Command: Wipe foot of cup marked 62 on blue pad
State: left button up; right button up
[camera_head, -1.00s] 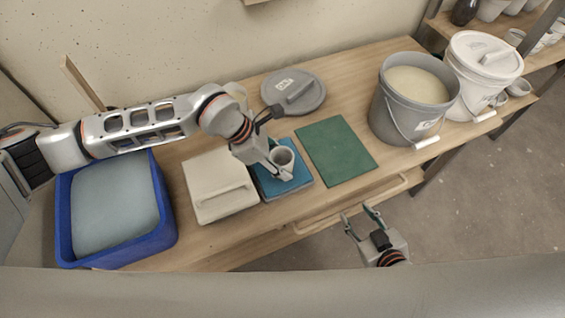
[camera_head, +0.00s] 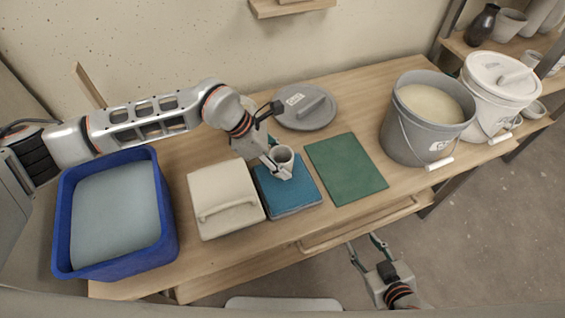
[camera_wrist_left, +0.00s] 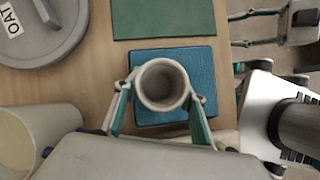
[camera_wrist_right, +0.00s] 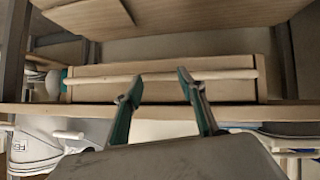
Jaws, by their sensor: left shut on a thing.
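A grey cup (camera_head: 283,157) is upright in my left gripper (camera_head: 279,167), whose fingers are closed on its two sides. The cup is over the back part of the blue pad (camera_head: 297,196). In the left wrist view I look down into the empty cup (camera_wrist_left: 162,84), with the blue pad (camera_wrist_left: 190,55) beneath it. Its foot is hidden, so I cannot tell whether it touches the pad. No number 62 is visible on it. My right gripper (camera_head: 364,241) is open and empty in front of the table; its spread fingers also show in the right wrist view (camera_wrist_right: 158,86).
A lidded beige box (camera_head: 222,205) stands left of the pad and a green mat (camera_head: 346,170) lies right of it. A grey lid (camera_head: 304,110) is behind. A blue tub (camera_head: 115,262) is at left; a grey bucket (camera_head: 410,147) and white bucket (camera_head: 500,75) are at right.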

pick_arm(q)
jog(key=shift+s+d+r+p, duration=0.1)
jog(key=shift+s+d+p, duration=0.2)
jog(key=shift+s+p, duration=0.45)
jog(key=shift+s+d+p, duration=0.3)
jog(key=shift+s+p, duration=0.1)
jog(key=shift+s, duration=0.55)
jog(key=shift+s+d+p, duration=0.3)
jog(key=shift+s+p, duration=0.15)
jog(key=shift+s, duration=0.25)
jog(key=shift+s+d+p, duration=0.3)
jog(key=shift+s+p, duration=0.15)
jog(key=shift+s, duration=0.2)
jog(key=shift+s+d, duration=0.1)
jog(key=shift+s, duration=0.1)
pick_arm(e)
notch_tip(320, 180, up, 7)
jog(key=w, duration=0.2)
jog(key=shift+w+f+t, duration=0.15)
jog(key=shift+t, duration=0.25)
